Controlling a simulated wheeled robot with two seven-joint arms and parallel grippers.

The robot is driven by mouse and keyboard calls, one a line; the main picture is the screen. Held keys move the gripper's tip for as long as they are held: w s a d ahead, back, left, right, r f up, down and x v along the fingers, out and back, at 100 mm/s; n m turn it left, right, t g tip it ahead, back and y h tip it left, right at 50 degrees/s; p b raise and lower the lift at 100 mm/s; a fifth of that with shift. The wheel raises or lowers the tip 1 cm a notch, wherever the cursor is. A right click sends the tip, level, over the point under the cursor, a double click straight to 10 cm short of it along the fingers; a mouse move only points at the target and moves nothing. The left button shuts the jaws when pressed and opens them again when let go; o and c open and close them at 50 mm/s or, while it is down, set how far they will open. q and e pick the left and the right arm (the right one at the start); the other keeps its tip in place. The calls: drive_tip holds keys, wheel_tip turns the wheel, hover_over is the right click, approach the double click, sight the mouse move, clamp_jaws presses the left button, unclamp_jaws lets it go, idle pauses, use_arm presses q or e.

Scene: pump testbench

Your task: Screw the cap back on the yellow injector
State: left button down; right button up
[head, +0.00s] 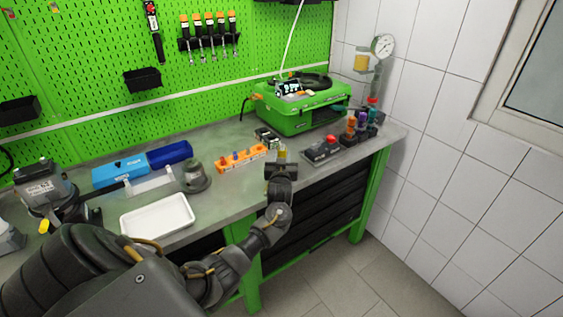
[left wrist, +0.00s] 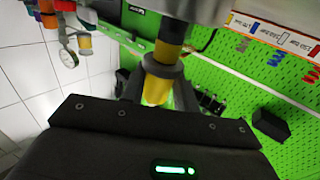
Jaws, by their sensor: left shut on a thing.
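My left gripper (head: 281,161) is above the front edge of the bench, right of the orange rack. It is shut on a small yellow part, which I take to be the yellow injector (head: 282,154). In the left wrist view the yellow injector (left wrist: 156,90) stands between the fingers, with a grey collar around it and a yellow and dark section above. A wide grey cylinder (left wrist: 180,8) cuts off the top of that view. I cannot tell whether it is the cap or whether it touches the injector. My right gripper is not in view.
The orange rack (head: 241,159) holds small coloured parts. A green case (head: 301,112) stands behind. A black box with a red button (head: 321,150) and several coloured bottles stand to the right. A white tray (head: 157,216) and blue bins (head: 121,170) lie left.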

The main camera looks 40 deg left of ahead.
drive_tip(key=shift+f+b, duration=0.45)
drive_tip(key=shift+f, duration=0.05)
use_arm(q)
drive_tip(key=s+d+r, duration=0.4)
drive_tip(key=s+r, duration=0.7)
drive_tip(key=s, duration=0.2)
drive_tip(key=shift+s+d+r+b, duration=0.15)
drive_tip(key=shift+s+r+b, duration=0.05)
drive_tip(key=shift+b, duration=0.2)
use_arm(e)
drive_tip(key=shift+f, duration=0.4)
use_arm(q)
drive_tip(key=c, duration=1.6)
unclamp_jaws()
clamp_jaws()
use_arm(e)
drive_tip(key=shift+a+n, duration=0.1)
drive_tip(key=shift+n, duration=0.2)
